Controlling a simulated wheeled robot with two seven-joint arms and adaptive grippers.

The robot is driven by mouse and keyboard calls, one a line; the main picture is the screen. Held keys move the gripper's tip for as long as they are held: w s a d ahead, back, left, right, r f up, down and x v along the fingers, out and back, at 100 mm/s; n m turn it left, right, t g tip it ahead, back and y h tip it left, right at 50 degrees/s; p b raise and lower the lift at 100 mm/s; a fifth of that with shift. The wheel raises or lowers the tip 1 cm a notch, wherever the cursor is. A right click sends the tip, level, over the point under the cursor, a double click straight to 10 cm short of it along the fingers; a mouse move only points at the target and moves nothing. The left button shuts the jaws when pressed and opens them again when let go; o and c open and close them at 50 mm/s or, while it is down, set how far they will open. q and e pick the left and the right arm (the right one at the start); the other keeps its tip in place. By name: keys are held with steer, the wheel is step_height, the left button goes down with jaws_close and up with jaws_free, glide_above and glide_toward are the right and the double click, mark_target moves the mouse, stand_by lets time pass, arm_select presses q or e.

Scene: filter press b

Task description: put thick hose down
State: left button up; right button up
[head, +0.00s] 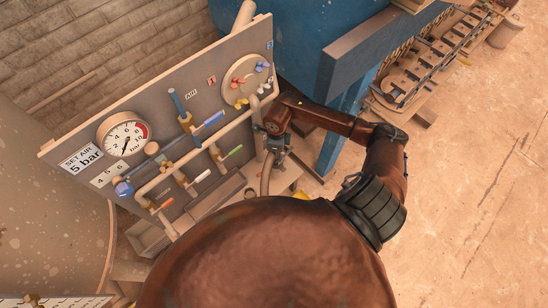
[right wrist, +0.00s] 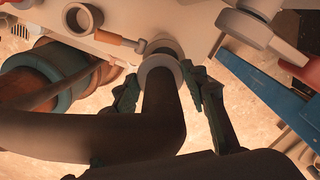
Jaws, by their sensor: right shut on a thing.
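The thick hose (right wrist: 166,112) is dark brown and bends in from the left in the right wrist view. Its end carries a pale grey ring collar (right wrist: 160,66). My right gripper (right wrist: 165,92) has its green fingers on both sides of the hose just behind the collar and is shut on it. Whether the collar touches a fitting is unclear. My left gripper is not in view.
The grey panel (head: 182,88) carries a pressure gauge (head: 124,137), pipes and coloured valve handles close to my right gripper. A grey trough (head: 215,196) runs below it. A blue frame (head: 345,120) stands close behind my arm. The floor (head: 470,190) at right is clear.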

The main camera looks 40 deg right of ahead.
steer(key=f+b, duration=0.1)
steer(key=f, duration=0.2)
steer(key=shift+w+d+f+b, duration=0.15)
steer(key=shift+w+f+b, duration=0.2)
steer(key=shift+w+f, duration=0.05)
jaws_close()
steer(key=shift+f, duration=0.3)
steer(key=shift+r, duration=0.2)
steer(key=o, duration=1.5)
jaws_free()
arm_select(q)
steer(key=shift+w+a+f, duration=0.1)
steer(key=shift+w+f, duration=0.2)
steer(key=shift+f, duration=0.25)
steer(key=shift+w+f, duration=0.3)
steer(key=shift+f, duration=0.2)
arm_select(e)
steer(key=shift+o, duration=0.2)
steer(key=shift+s, duration=0.1)
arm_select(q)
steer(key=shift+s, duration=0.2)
arm_select(e)
steer(key=shift+r, duration=0.3)
arm_select(q)
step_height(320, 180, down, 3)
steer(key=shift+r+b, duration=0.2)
steer(key=shift+b, duration=1.05)
arm_select(e)
step_height(320, 180, up, 11)
steer(key=shift+r, duration=0.2)
